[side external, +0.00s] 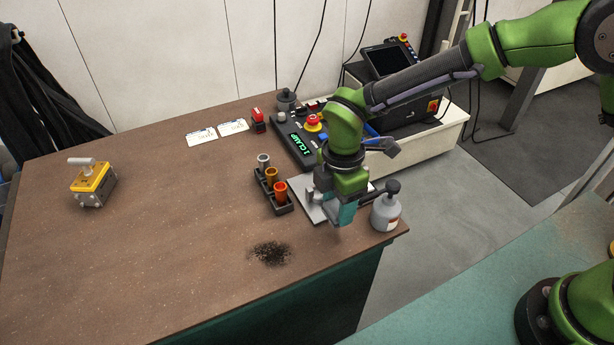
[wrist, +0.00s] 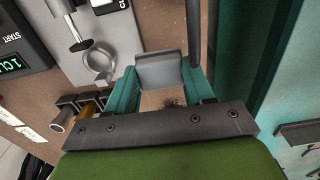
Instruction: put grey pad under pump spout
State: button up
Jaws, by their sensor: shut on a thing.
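My gripper (side external: 338,218) is low over the front right of the table, with teal fingers pointing down. In the wrist view the grey pad (wrist: 160,70) sits between the two fingers of my gripper (wrist: 161,88), which is shut on it. In the side view the pad cannot be made out clearly at the fingers. The pump bottle (side external: 386,213), pale grey with a black pump head, stands upright just right of my gripper, near the table's right corner. Its dark spout points left, toward my gripper. Whether the pad touches the table cannot be told.
A silver plate (side external: 305,190) with a ring clamp (wrist: 97,64) lies behind my gripper. A black rack (side external: 272,191) of several coloured cups stands to the left. Dark grit (side external: 270,253) lies near the front edge. A control box (side external: 295,150) is behind.

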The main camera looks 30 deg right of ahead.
aim_at(362, 201)
jog(key=s+d, duration=0.3)
jog(key=shift+f, duration=0.65)
jog(key=shift+f, duration=0.2)
jog(key=shift+f, duration=0.4)
jog(key=o, duration=1)
jog(key=shift+r, duration=0.1)
